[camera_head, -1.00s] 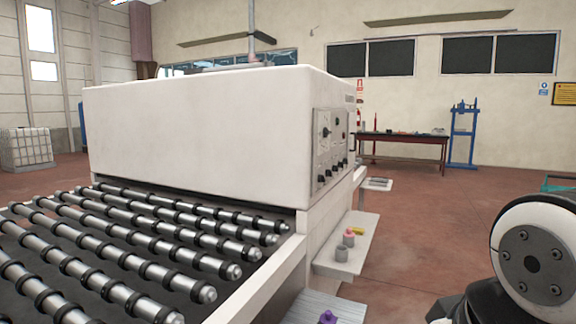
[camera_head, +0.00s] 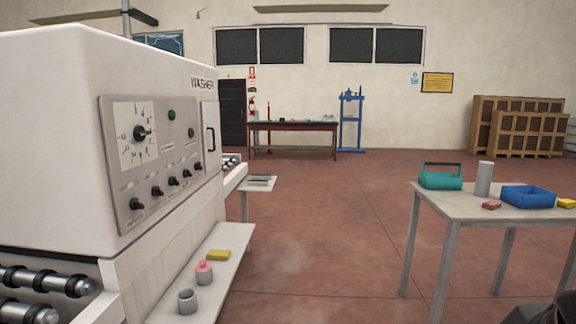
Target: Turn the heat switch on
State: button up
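The white washer machine (camera_head: 60,120) fills the left side of the head view. Its grey control panel (camera_head: 160,160) faces right. The panel has a large dial with a black knob (camera_head: 140,133), a row of several small black knobs (camera_head: 158,191), a green button (camera_head: 171,114) and a red button (camera_head: 191,132). The labels beside the small knobs are too small to read, so I cannot tell which one is the heat switch. My gripper is not in view; only a dark part shows at the bottom right corner.
A shelf (camera_head: 235,240) below the panel holds a grey cup (camera_head: 187,301), a pink-topped bottle (camera_head: 204,272) and a yellow block (camera_head: 218,255).

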aim_at(186, 173)
jog(key=i+l, duration=0.2)
jog(key=i, duration=0.6)
jog(key=i+l+z, duration=0.1)
jog(key=i, duration=0.65)
jog(key=i+l+u, duration=0.2)
jog(key=i+u, duration=0.2)
jog(key=i+l+u, duration=0.4)
jog(key=i, duration=0.15)
